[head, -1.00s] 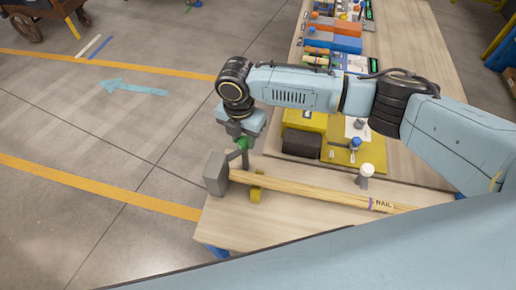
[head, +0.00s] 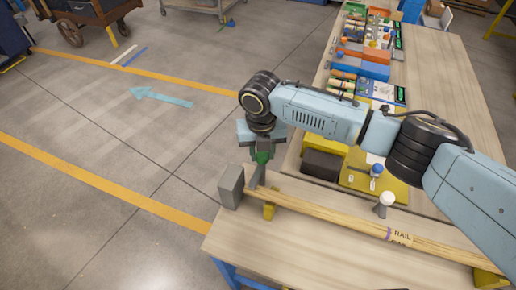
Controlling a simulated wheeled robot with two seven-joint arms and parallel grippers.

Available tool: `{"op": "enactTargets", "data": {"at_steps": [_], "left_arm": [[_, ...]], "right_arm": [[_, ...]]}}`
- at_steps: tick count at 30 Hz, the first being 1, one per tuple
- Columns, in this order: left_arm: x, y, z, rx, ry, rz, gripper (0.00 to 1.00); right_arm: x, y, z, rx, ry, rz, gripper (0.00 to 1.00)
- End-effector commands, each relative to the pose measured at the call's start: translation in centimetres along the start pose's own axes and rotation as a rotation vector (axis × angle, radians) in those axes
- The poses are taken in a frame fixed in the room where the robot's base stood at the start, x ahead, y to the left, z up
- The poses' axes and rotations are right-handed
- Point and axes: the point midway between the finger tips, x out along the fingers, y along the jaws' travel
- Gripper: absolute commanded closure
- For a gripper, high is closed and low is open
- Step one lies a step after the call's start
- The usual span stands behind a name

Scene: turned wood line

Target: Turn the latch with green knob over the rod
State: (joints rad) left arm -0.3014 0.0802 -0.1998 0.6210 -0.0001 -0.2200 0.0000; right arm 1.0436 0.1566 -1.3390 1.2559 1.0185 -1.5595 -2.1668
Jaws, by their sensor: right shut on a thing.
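My right gripper (head: 262,148) is shut on the green knob (head: 263,157), which shows just below its fingers. The latch's grey arm (head: 257,178) slants from the knob down to the left, beside the grey end block (head: 231,187). The pale wooden rod (head: 340,218), labelled RAIL, lies along the front of the bench with its left end at the block. The latch arm is near that end; whether it touches the rod I cannot tell. A second latch has a white knob (head: 387,198) and stands behind the rod. My left gripper is not in view.
Coloured parts line the bench's far end. The bench top (head: 320,250) in front of the rod is clear.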

Motion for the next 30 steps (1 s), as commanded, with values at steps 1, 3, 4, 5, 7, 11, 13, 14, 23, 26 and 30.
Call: {"op": "enactTargets", "data": {"at_steps": [1,3,4,5,7,11,13,14,23,26,30], "left_arm": [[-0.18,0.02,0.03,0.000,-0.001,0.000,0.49],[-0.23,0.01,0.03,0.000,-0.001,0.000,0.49],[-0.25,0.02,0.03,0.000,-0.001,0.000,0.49],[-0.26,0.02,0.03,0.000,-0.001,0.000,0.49],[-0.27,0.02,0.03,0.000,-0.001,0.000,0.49],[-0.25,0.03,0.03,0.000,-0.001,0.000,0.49],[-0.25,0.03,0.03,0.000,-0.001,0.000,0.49],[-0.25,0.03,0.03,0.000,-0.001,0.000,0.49],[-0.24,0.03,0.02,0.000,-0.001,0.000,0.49],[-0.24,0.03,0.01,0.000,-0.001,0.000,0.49],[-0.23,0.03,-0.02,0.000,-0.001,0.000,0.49]], "right_arm": [[-0.16,-0.19,0.06,-0.006,-0.002,0.002,1.00],[-0.14,-0.32,0.04,-0.013,-0.003,0.002,1.00],[-0.13,-0.36,0.03,-0.015,-0.003,0.002,1.00],[-0.12,-0.39,0.03,-0.017,-0.003,0.003,1.00],[-0.11,-0.42,0.03,-0.020,-0.004,0.003,1.00],[-0.09,-0.43,0.03,-0.021,-0.004,0.003,1.00],[-0.09,-0.43,0.03,-0.021,-0.004,0.003,1.00],[-0.09,-0.42,0.03,-0.022,-0.004,0.003,1.00],[-0.05,-0.43,0.01,-0.020,-0.004,0.002,0.46],[-0.03,-0.44,-0.01,-0.020,-0.003,0.002,0.46],[-0.06,-0.44,-0.02,-0.019,-0.003,0.002,0.46]]}}
